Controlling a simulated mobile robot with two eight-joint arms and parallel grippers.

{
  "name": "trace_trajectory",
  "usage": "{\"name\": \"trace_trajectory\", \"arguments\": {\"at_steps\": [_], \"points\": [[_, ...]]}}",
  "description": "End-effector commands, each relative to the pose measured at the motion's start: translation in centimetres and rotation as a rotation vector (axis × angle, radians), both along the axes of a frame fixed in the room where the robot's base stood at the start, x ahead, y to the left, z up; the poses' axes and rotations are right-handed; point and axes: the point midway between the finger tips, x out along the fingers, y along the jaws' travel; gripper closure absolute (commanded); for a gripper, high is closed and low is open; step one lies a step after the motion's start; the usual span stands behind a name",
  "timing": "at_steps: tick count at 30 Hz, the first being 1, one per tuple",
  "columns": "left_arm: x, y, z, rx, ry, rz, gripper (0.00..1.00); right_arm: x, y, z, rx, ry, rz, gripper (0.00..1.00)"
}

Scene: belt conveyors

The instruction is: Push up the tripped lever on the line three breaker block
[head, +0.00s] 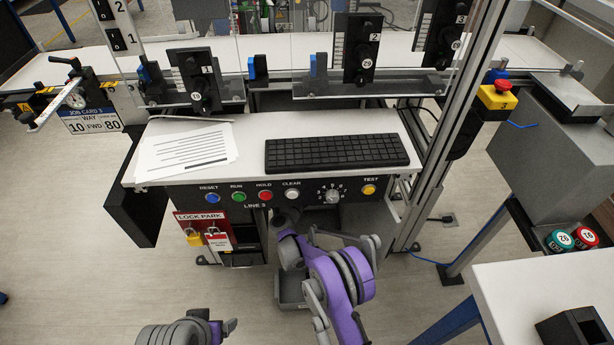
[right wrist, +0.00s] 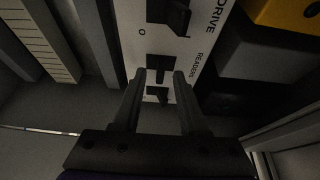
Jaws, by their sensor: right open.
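The breaker block (right wrist: 196,45) shows in the right wrist view as a pale plate lettered DRIVE and READERS, with an "O" mark. Black levers sit in its dark slots: one beside DRIVE (right wrist: 176,16), one in the middle (right wrist: 160,66) and a lower one (right wrist: 158,94). I cannot tell surely which is tripped. My right gripper (right wrist: 157,76) is open and empty, its fingertips in front of the plate around the middle and lower levers; contact is unclear. In the head view my right arm reaches under the LINE 3 console (head: 330,193), which hides that gripper and the block.
A keyboard (head: 336,151) and papers (head: 186,150) lie on the console. Lock park tags (head: 205,230) hang at its left front. A yellow block (right wrist: 286,15) and grey housing (right wrist: 258,58) stand right of the plate in the wrist view. Open floor lies left of the console.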

Motion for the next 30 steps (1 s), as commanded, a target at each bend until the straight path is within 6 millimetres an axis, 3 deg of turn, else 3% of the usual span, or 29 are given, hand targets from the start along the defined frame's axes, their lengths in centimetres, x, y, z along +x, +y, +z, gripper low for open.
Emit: {"name": "trace_trajectory", "arguments": {"at_steps": [9, 16, 30], "points": [[0.0, 0.0, -0.01, 0.0, 0.0, 0.0, 0.18, 0.27, -0.13, 0.01, 0.0, 0.0, 0.0, 0.57], [0.0, 0.0, -0.01, 0.0, 0.0, 0.0, 0.18, 0.26, -0.13, 0.01, 0.0, 0.0, 0.0, 0.99], [0.05, 0.0, -0.53, 0.0, 0.002, 0.0, 0.18, 0.35, -0.16, 0.41, 0.001, 0.067, -0.003, 1.0]]}}
